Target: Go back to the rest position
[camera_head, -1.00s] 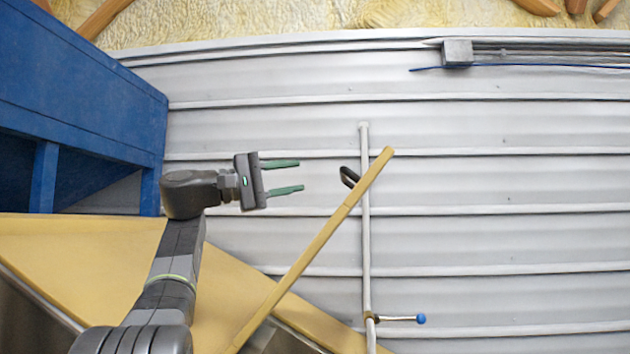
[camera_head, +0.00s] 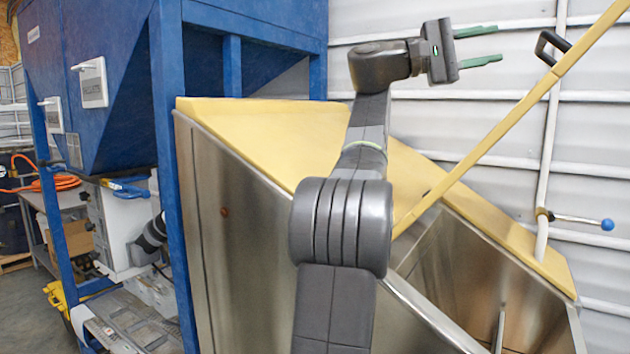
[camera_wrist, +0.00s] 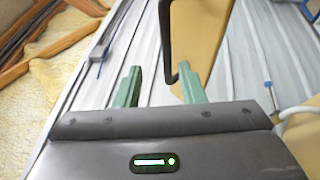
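My gripper (camera_head: 480,46) is raised at the upper middle of the head view, above the hopper and in front of the pale corrugated wall. Its two green fingers are apart with nothing between them. In the wrist view the open fingers (camera_wrist: 158,88) point towards the wall. A yellow lid (camera_head: 520,108) stands tilted up from the hopper, with a black handle (camera_head: 550,48) near its upper end. The handle also shows in the wrist view (camera_wrist: 168,45), close beside the right finger in the picture; I cannot tell whether they touch.
The steel hopper (camera_head: 240,230) with a yellow rim (camera_head: 260,135) stands below my arm, its bay open at right. A blue frame (camera_head: 172,200) rises at left. A pipe (camera_head: 548,150) runs up the wall, with a blue-knobbed lever (camera_head: 607,225). Floor shows at far left.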

